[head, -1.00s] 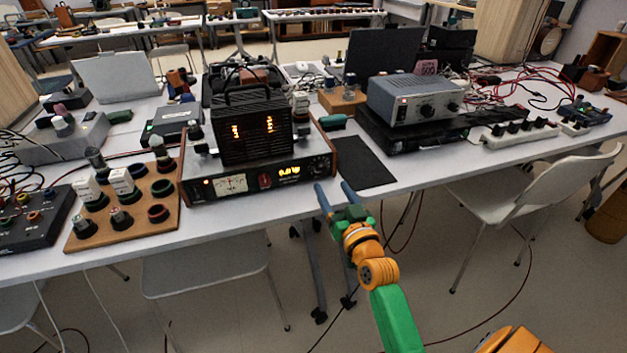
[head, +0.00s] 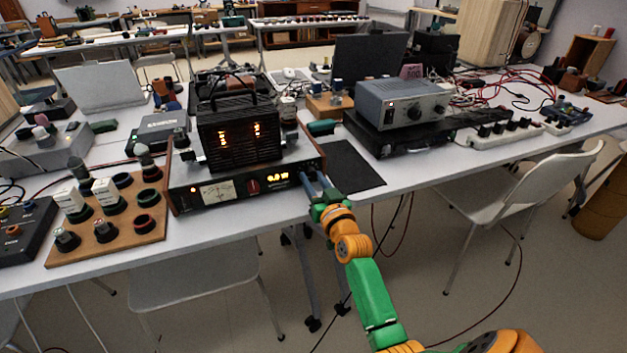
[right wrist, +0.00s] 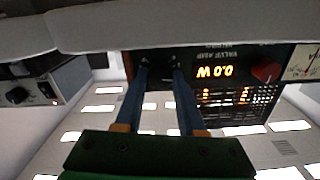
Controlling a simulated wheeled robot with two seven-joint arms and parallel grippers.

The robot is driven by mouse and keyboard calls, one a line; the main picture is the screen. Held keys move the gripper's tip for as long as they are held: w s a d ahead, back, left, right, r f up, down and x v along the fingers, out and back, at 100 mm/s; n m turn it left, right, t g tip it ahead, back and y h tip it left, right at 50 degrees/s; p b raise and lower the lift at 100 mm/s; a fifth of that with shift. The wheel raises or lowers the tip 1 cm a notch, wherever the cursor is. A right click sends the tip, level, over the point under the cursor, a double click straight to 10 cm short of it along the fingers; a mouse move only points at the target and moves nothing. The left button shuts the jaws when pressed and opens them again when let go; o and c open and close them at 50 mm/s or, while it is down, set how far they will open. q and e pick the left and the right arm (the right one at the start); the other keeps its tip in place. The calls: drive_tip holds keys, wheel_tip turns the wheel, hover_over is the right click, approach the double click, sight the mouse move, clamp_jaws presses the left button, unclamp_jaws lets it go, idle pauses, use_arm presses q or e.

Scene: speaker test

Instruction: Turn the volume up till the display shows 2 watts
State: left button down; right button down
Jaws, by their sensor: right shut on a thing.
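The valve amplifier (head: 240,191) stands at the front edge of the table, with a meter (head: 217,191), a red knob (head: 253,187) and a lit display (head: 278,178) on its front. In the right wrist view, upside down, the display (right wrist: 215,72) reads 0.0 W. My right gripper (head: 312,178) is at the right end of the front panel, shut on the dark volume knob there. The fingers hide most of that knob in both views; they also show in the right wrist view (right wrist: 160,68). My left gripper is not in view.
A board with several knobs (head: 100,236) lies left of the amplifier. A black mat (head: 352,168) lies to its right, with a grey unit (head: 372,108) on a black box behind. A white chair (head: 500,195) stands right of my arm.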

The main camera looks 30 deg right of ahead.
drive_tip(key=shift+m, duration=0.3)
drive_tip(key=shift+r+m+p, duration=0.1)
drive_tip(key=shift+m+p, duration=0.5)
drive_tip(key=shift+m, duration=0.3)
drive_tip(key=m, duration=0.2)
drive_tip(key=shift+m+p, duration=0.4)
drive_tip(key=m+p, duration=0.1)
drive_tip(key=m, duration=0.4)
drive_tip(key=shift+m, duration=0.4)
drive_tip(key=c, duration=0.5)
unclamp_jaws()
